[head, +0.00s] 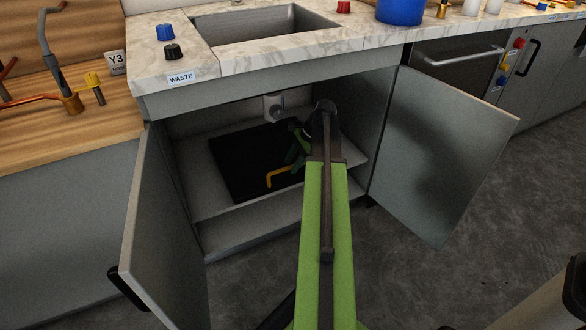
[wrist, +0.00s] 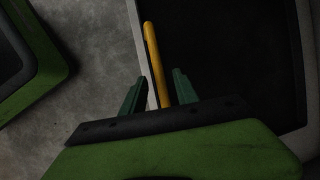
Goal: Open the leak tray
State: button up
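The leak tray (head: 236,165) is a black flat tray on the floor of the open cabinet under the sink. It also fills the right of the wrist view (wrist: 235,60). Its yellow handle (head: 275,178) is at the front edge of the tray and shows upright in the middle of the wrist view (wrist: 154,55). My gripper (wrist: 155,85) has its two green fingers spread, with the handle's lower part appearing between them. In the head view my gripper (head: 296,155) is inside the cabinet, just right of the handle and partly hidden by my arm. I cannot tell whether the fingers touch the handle.
The left cabinet door (head: 160,230) and right cabinet door (head: 440,150) both stand open. A low front sill (head: 285,222) crosses the cabinet bottom. A grey drain fitting (head: 275,106) hangs at the back. The countertop (head: 180,55) overhangs above.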

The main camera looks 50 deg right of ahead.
grip_shut()
dwell(1.5)
